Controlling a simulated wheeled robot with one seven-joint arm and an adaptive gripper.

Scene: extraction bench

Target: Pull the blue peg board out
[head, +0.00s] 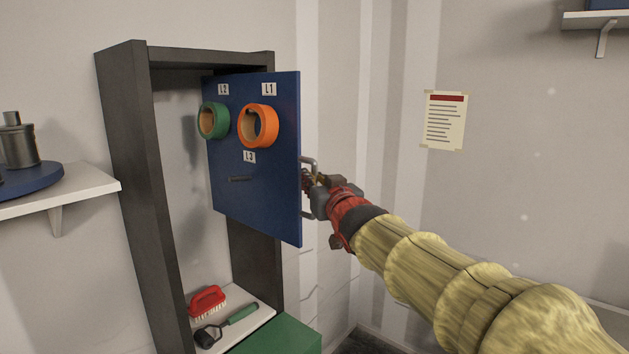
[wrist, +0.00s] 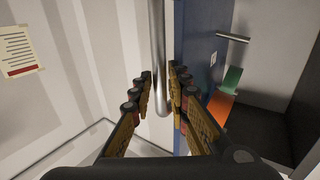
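The blue peg board (head: 252,195) stands upright, projecting from the dark cabinet; it also shows in the wrist view (wrist: 198,45). A green ring (head: 204,121) hangs under label L2 and an orange ring (head: 246,128) under label L1. The L3 peg (head: 240,179) is bare. A metal handle (head: 309,161) is on the board's right edge, and its vertical bar (wrist: 160,50) runs between my fingertips in the wrist view. The board hides part of the cabinet's interior.
The cabinet's dark frame (head: 135,190) surrounds the recess. A red brush (head: 207,298) and a green-handled tool (head: 236,317) lie on its bottom shelf. A green box (head: 285,338) stands in front. A white shelf (head: 75,191) is at left. A notice (head: 443,120) hangs at right.

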